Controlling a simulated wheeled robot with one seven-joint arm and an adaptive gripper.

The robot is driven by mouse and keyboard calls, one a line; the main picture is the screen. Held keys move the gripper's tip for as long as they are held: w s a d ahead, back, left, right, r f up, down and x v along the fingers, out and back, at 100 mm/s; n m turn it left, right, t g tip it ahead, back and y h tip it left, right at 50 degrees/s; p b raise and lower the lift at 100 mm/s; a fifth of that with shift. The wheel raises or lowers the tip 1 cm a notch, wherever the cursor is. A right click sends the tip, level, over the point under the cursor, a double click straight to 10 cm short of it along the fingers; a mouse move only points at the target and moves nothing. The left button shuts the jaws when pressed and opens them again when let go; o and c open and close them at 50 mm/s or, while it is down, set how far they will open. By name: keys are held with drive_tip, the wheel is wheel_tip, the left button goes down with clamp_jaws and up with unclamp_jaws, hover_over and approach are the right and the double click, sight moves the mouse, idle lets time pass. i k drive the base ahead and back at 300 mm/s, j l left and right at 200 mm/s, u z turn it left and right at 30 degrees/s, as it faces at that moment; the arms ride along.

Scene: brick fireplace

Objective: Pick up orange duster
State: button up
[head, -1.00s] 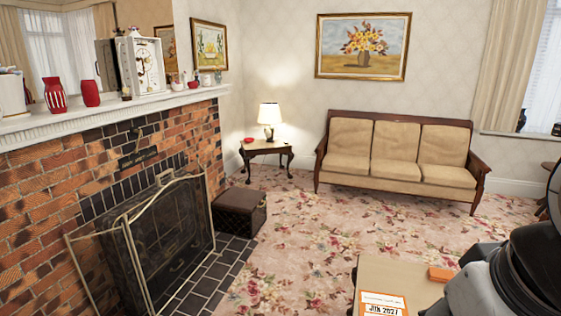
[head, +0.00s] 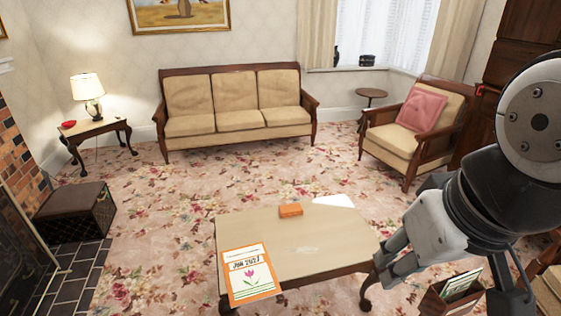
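A small orange block (head: 291,210), which looks like the orange duster, lies on the wooden coffee table (head: 300,262) near its far edge. My gripper (head: 386,268) hangs at the right of the head view, by the table's right end, and is apart from the block. Its grey fingers point down and left. The fingers overlap in this view, so the gap between them is unclear. I see nothing held in them.
An orange-bordered tulip calendar (head: 250,274) lies on the table's near left corner, white paper (head: 334,201) at its far edge. A box with papers (head: 450,296) stands below my arm. Sofa (head: 232,112) and armchair (head: 418,130) stand behind. Carpet left of the table is free.

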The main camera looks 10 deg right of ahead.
sight(295, 209)
drive_tip(key=i+l+z, duration=0.15)
drive_tip(key=i, duration=0.75)
drive_tip(key=i+l+z, duration=0.15)
drive_tip(key=i, duration=0.7)
